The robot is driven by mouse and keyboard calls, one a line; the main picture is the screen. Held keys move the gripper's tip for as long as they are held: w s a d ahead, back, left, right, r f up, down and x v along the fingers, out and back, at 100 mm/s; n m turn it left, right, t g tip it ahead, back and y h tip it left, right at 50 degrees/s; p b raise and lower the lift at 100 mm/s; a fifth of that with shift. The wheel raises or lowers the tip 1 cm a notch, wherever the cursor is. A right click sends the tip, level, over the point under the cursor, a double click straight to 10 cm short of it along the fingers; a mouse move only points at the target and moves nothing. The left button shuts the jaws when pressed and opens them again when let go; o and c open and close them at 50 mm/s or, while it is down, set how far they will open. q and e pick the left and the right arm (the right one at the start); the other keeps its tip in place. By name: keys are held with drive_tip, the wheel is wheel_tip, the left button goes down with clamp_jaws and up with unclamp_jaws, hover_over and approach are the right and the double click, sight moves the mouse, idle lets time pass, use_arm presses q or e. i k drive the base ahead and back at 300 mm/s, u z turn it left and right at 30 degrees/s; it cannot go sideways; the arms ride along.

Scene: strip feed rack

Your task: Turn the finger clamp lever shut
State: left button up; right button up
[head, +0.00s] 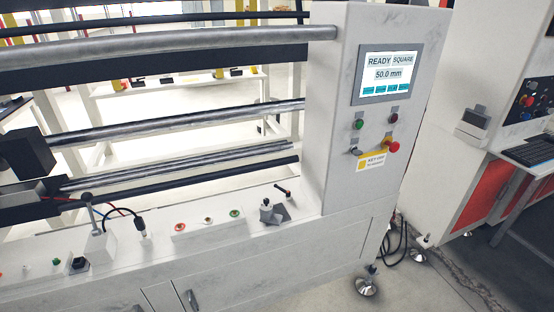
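A small grey clamp-like fitting (271,213) sits on the machine's ledge just left of the control cabinet. A short lever (285,192) with a dark knob stands tilted beside it. The picture carries no label telling which of these is the finger clamp lever, and I cannot tell whether either is open or shut. Neither of my grippers is in view.
The control cabinet (326,115) has a screen (388,74) reading READY SQUARE 50.0 mm, and a red knob (392,146). A button box (208,229) lies between the levers. Long metal rollers (180,47) cross behind the ledge. Open floor (330,298) lies at lower right.

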sight(287, 193)
drive_tip(key=u, duration=0.05)
drive_tip(key=k, duration=0.6)
drive_tip(key=i, duration=0.7)
drive_tip(key=z, duration=0.8)
drive_tip(key=i, duration=0.5)
drive_tip(key=z, duration=0.5)
